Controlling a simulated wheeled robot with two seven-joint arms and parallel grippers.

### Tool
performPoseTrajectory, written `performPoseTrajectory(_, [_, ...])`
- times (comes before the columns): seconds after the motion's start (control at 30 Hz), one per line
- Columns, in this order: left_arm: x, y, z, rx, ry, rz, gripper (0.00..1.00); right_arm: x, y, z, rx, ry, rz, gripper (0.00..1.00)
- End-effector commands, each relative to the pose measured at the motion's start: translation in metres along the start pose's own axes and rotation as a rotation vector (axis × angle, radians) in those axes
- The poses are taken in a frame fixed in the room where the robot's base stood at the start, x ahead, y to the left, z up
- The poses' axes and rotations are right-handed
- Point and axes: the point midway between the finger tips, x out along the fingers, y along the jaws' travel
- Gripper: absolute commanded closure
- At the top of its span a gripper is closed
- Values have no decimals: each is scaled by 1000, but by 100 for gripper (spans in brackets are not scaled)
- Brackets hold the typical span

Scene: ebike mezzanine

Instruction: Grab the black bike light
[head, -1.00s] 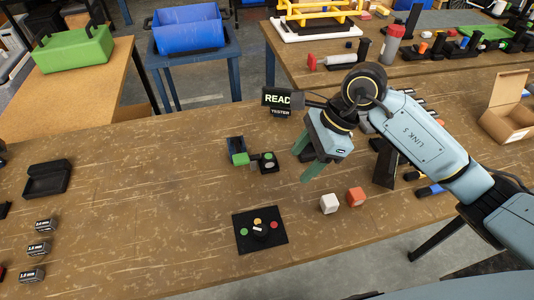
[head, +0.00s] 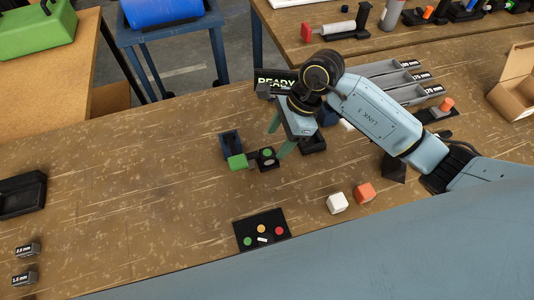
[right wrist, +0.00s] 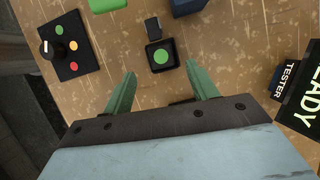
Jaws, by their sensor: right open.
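In the head view this dark block (head: 253,160) sits between the pad and a green block (head: 237,162). My left gripper is out of view.
A READY tester screen (head: 274,82) stands behind the gripper.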

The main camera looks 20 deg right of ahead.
Motion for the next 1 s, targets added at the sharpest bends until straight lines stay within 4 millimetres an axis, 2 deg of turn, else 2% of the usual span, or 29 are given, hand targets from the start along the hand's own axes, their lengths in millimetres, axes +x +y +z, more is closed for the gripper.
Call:
performPoseTrajectory(0.17, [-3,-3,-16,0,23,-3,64,14,0,2,2,-2,3,42])
performPoseTrajectory(0.3, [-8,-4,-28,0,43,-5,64,35,-1,3,2,-3,4,42])
performPoseTrajectory(0.5, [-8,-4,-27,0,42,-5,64,55,-2,1,1,0,1,42])
performPoseTrajectory(0.7, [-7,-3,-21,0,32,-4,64,56,-2,1,0,1,-1,42])
performPoseTrajectory(0.77, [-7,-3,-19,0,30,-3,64,55,-2,1,1,1,-1,47])
performPoseTrajectory(1.0, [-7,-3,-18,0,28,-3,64,55,-2,1,0,1,-1,78])
